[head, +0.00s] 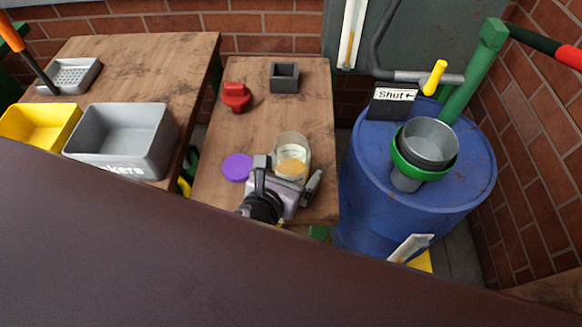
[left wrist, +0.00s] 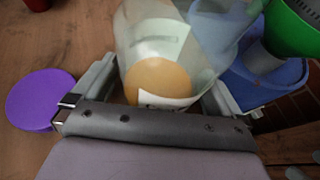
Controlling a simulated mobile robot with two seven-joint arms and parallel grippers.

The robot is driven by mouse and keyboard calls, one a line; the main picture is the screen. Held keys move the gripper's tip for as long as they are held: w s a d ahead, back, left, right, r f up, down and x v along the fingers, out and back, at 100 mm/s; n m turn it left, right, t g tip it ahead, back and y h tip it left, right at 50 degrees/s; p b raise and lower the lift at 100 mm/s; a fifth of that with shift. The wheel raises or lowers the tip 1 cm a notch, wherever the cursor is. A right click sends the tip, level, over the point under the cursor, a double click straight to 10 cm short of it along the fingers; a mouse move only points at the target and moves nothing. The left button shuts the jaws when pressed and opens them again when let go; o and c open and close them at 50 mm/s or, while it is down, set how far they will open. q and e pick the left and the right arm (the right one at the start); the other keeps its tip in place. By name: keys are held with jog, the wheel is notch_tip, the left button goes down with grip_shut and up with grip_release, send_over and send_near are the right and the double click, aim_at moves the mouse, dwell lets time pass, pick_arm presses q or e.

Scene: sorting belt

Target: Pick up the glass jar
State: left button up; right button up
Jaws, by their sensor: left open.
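The glass jar (head: 291,145) stands on the narrow wooden table, near its front right part. It is clear, with something pale and orange-yellow showing through. My left gripper (head: 288,174) is at the jar's near side, open. In the left wrist view the jar (left wrist: 155,42) lies ahead and between the two spread fingers of the left gripper (left wrist: 160,88). Its lower part is partly hidden by the gripper body, and I cannot tell whether either finger touches the glass.
A purple disc (head: 237,167) lies left of the jar. A red object (head: 236,97) and a dark grey box (head: 284,77) stand farther back. A blue drum (head: 358,190) with a green-rimmed cup (head: 447,168) is close on the right. The table's middle is clear.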

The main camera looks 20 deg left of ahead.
pick_arm(q)
jog(key=shift+w, duration=0.1)
jog(key=c, duration=1.2)
jog(key=shift+r, duration=0.1)
